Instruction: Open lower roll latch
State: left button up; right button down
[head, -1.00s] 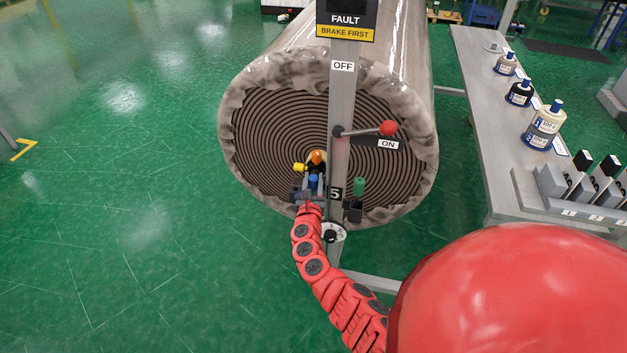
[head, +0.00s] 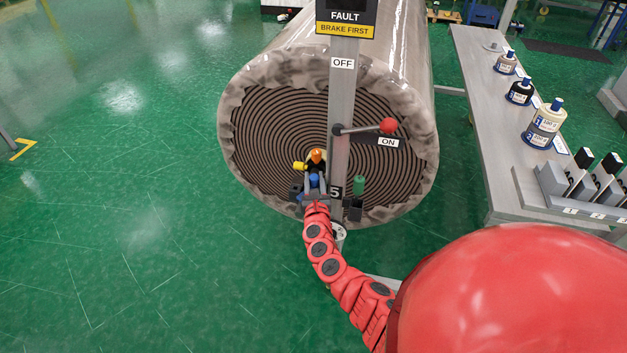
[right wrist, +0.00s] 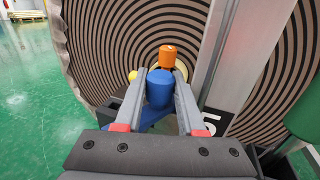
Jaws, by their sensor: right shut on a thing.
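My right gripper (head: 315,183) reaches up at the lower end of the big wrapped roll (head: 380,190), beside the grey post. In the right wrist view its two grey fingers (right wrist: 160,78) are shut on a blue knob (right wrist: 159,90). The knob has a blue base below it, partly hidden by the fingers and palm. An orange knob (right wrist: 167,57) stands just beyond the fingertips, and a yellow knob (head: 299,166) is to the left. I cannot tell from any label which part is the latch. My left gripper is not in view.
The grey post (head: 343,100) carries a lever with a red ball (head: 388,126) beside "ON" and a "BRAKE FIRST" sign (head: 345,30). A green knob (head: 359,185) is right of the post. A bench (head: 480,110) with bottles stands right. The green floor is clear at left.

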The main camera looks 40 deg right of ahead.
jog(key=c, duration=0.8)
grip_release()
jog(key=v, duration=1.7)
jog(key=shift+s, duration=0.2)
jog(key=shift+c, duration=0.2)
